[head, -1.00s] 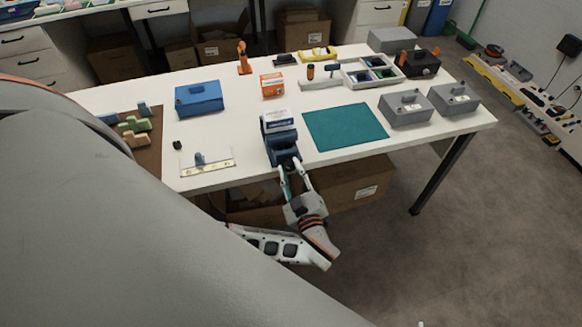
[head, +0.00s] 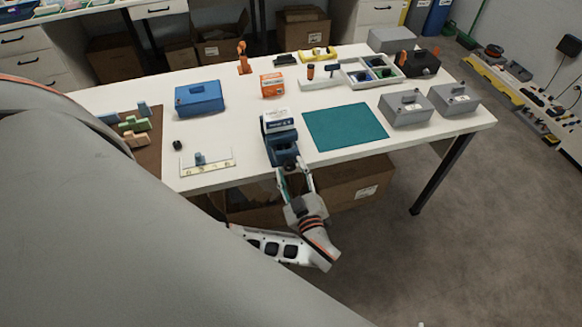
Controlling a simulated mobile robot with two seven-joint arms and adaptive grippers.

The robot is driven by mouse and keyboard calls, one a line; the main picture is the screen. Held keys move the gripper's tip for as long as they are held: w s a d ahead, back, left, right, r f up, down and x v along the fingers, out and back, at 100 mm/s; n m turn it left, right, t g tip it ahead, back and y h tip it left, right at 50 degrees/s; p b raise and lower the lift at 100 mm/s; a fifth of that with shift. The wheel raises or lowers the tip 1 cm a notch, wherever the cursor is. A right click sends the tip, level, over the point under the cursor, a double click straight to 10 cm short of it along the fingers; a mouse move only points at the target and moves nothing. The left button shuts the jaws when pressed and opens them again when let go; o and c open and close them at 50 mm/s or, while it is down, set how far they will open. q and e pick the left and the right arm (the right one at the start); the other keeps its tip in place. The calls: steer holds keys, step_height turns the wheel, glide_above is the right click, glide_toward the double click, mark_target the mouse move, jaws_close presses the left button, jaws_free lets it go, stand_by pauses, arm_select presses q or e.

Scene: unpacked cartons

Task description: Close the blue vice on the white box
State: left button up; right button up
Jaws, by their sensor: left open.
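The blue vice (head: 283,150) stands at the front edge of the white table. The white box (head: 279,121), with a dark blue band, sits upright in the top of the vice, between its jaws. Whether the jaws touch the box I cannot tell. My left gripper (head: 294,176) is just in front of the vice, below the table edge. Its two fingers are apart and point up at the vice's front end. The vice's handle is too small and partly hidden to make out. My right gripper is not in view.
A teal mat (head: 345,127) lies right of the vice. A plate with a small blue knob (head: 207,162) lies to the left, a blue case (head: 199,98) behind it. An orange box (head: 272,84) and grey boxes (head: 405,108) stand farther off. Cartons (head: 345,182) are under the table.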

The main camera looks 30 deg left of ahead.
arm_select(q)
steer(key=v, duration=1.1)
steer(key=shift+s+d, duration=0.2)
steer(key=shift+d, duration=0.15)
